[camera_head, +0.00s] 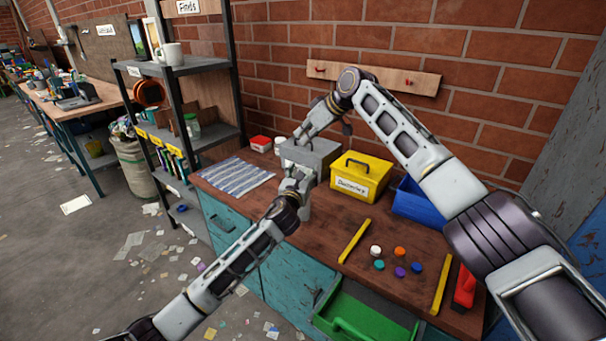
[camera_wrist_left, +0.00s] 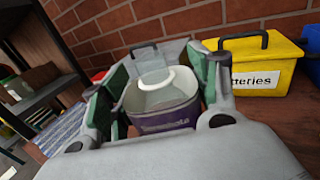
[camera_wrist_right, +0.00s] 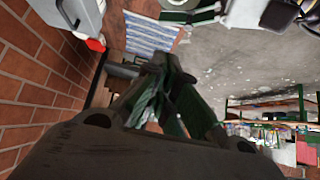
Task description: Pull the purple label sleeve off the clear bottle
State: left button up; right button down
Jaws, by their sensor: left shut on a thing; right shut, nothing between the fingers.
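The clear bottle (camera_wrist_left: 150,97) stands between the left fingers in the left wrist view, with its round pale top facing up. The purple label sleeve (camera_wrist_left: 165,118) is around its lower visible part, with pale lettering. My left gripper (camera_head: 297,183) is shut on the bottle, with its green pads at either side; the fingers also show in the left wrist view (camera_wrist_left: 160,95). My right gripper (camera_head: 300,136) is shut and empty, above and behind the left one, apart from the bottle. In the head view the left gripper mostly hides the bottle.
A grey box (camera_head: 312,155), a yellow batteries box (camera_head: 362,180) and a blue bin (camera_head: 418,203) stand along the wall. A striped cloth (camera_head: 232,177) lies at the left. Several coloured caps (camera_head: 400,271) lie between yellow strips. A green drawer (camera_head: 365,320) is open in front.

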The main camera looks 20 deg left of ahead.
jog(key=shift+r, duration=0.25)
jog(key=shift+s, duration=0.2)
jog(key=s, duration=1.2)
jog(key=shift+s+d, duration=0.35)
dwell(0.8)
pick_arm(q)
jog(key=shift+r, duration=0.1)
pick_arm(e)
jog(key=shift+r, duration=0.1)
dwell(0.3)
pick_arm(q)
jog(key=shift+r+p, duration=5.15)
jog(key=shift+p, duration=0.65)
pick_arm(e)
notch_tip(320, 180, up, 12)
jog(key=shift+f, duration=0.2)
pick_arm(q)
jog(key=shift+s, duration=0.15)
